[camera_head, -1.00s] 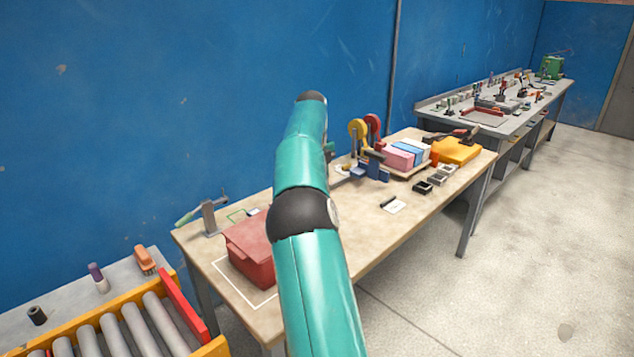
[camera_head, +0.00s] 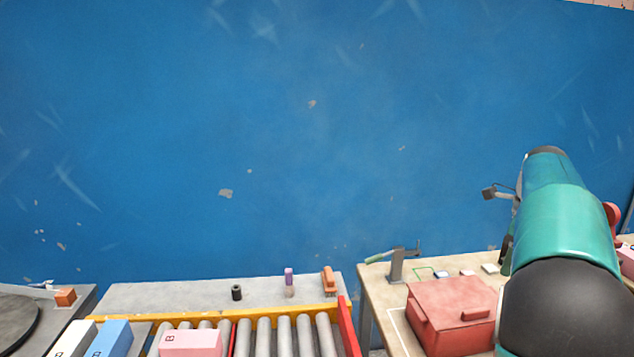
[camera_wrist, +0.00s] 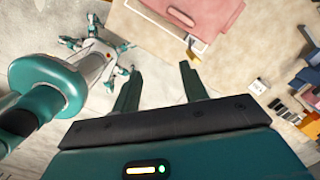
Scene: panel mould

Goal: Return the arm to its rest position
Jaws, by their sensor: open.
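My teal arm with a dark joint fills the right side of the head view, in front of the wooden table. In the wrist view my gripper (camera_wrist: 158,88) has its two fingers apart with nothing between them. It is above the floor and the table's edge. The red box (camera_head: 452,312) sits on the table (camera_head: 385,290) just left of my arm in the head view. The red box (camera_wrist: 205,15) also shows at the top of the wrist view. The gripper's fingers are not clear in the head view.
A roller conveyor (camera_head: 285,335) with a yellow frame stands left of the table, carrying a pink block (camera_head: 190,343). White and blue blocks (camera_head: 108,338) lie further left. A tool stand (camera_head: 397,264) is at the table's back. A blue wall (camera_head: 300,120) rises behind.

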